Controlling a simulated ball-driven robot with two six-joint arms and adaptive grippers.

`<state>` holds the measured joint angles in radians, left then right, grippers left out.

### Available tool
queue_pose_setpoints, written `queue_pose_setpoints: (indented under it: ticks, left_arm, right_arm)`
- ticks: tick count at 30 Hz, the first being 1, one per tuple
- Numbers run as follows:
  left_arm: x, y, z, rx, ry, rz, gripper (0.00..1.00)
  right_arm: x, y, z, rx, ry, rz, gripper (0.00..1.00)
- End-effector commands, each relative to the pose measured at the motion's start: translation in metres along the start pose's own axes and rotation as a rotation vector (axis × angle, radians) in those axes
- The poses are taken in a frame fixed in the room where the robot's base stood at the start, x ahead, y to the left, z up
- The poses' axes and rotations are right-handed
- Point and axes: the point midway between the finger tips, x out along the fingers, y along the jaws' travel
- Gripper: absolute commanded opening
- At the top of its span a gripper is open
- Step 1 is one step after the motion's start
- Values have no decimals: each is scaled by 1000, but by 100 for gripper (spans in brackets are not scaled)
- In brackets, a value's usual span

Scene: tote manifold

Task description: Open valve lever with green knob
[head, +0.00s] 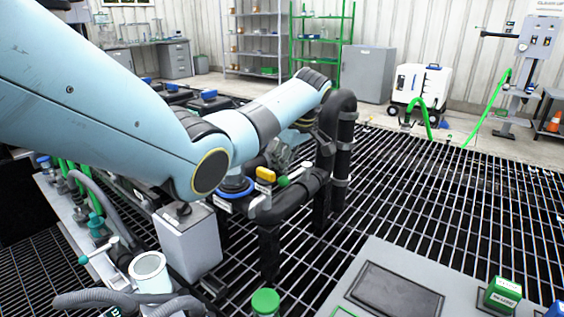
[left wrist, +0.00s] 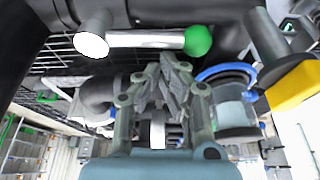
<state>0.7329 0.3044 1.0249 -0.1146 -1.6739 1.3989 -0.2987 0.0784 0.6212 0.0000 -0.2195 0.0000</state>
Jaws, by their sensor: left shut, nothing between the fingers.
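A valve lever with a round green knob (head: 283,181) shows in the head view on the black pipework, just below my left gripper (head: 282,152). In the left wrist view the green knob (left wrist: 198,41) sits at the right end of a silver lever (left wrist: 146,40), which lies across in front of a black pipe. The lever's left end is a round white hub (left wrist: 93,38). The tips of my left gripper (left wrist: 174,62) are together and empty, just below the knob and lever in the picture. I cannot tell if they touch. The right gripper is not in view.
A yellow handle (head: 265,174) and a blue-ringed flange (left wrist: 226,73) are close beside the gripper. A thick black bent pipe (head: 341,110) rises right of it. Open grating (head: 440,190) lies to the right.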

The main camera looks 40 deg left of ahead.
Motion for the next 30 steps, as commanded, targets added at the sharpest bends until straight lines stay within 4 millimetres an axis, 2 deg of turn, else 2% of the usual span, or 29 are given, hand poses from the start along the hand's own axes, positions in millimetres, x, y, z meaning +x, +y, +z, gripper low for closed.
queue_pose_setpoints:
  ticks: [4, 11, 22, 26, 30]
  left_arm:
    - [-1, 0, 1, 1, -1, -1, 0]
    - [-7, -2, 13, 0, -2, -1, 0]
    - [-5, -2, 17, 2, -5, -1, 0]
    - [-20, -1, 17, 2, -6, 2, 0]
    - [-50, 0, 15, 1, -2, 6, 0]
  right_arm:
    - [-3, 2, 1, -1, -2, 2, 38]
    - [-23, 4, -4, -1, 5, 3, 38]
    - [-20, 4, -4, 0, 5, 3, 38]
    - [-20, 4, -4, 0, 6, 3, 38]
    - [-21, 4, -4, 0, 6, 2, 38]
